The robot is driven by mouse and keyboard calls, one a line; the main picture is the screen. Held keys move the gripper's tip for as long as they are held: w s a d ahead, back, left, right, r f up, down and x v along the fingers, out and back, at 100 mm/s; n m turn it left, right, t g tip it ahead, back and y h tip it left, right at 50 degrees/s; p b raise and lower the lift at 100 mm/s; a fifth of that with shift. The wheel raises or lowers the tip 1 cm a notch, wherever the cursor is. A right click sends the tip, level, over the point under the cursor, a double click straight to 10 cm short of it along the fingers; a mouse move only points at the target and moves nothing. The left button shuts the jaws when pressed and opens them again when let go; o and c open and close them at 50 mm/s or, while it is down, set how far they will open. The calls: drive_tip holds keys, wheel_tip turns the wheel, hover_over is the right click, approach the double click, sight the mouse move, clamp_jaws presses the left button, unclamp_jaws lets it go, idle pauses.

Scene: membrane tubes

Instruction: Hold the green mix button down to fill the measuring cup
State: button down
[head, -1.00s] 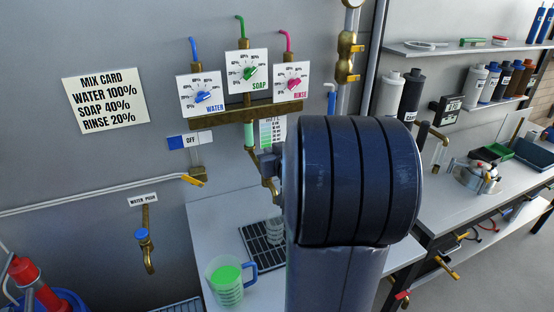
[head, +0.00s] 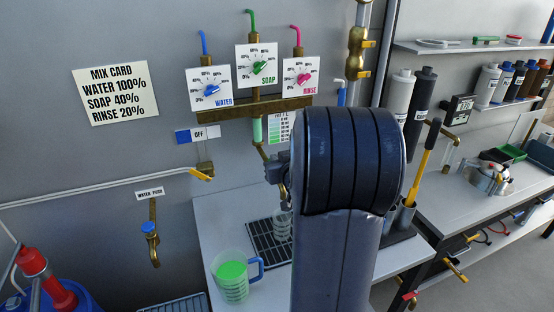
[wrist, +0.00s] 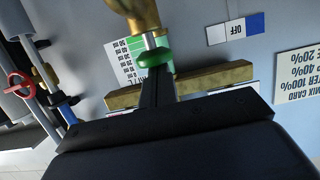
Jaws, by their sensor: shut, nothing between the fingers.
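In the wrist view, the green mix button (wrist: 153,59) sits below a brass fitting, in front of the level scale (wrist: 128,57). My gripper (wrist: 155,80) is shut, its fingertips at the button's underside in the picture; I cannot tell whether they touch or press it. In the head view my arm hides the button and fingertips. A small clear cup (head: 282,222) stands on the dark drip grate (head: 262,243), partly behind my arm; its contents are unclear. A clear jug (head: 231,278) with a blue handle holds green liquid left of the grate.
Water (head: 210,88), soap (head: 257,67) and rinse (head: 301,77) dials hang above a brass manifold (head: 240,109). A mix card (head: 116,92) and an OFF sign (head: 206,133) are on the wall. A water tap (head: 151,240) hangs at left. A bench (head: 450,195) with jars stands right.

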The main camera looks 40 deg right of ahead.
drive_tip(key=shift+f, duration=0.6)
drive_tip(key=shift+s+f, duration=0.1)
drive_tip(key=shift+f, duration=0.1)
idle(1.0)
drive_tip(key=shift+a, duration=0.1)
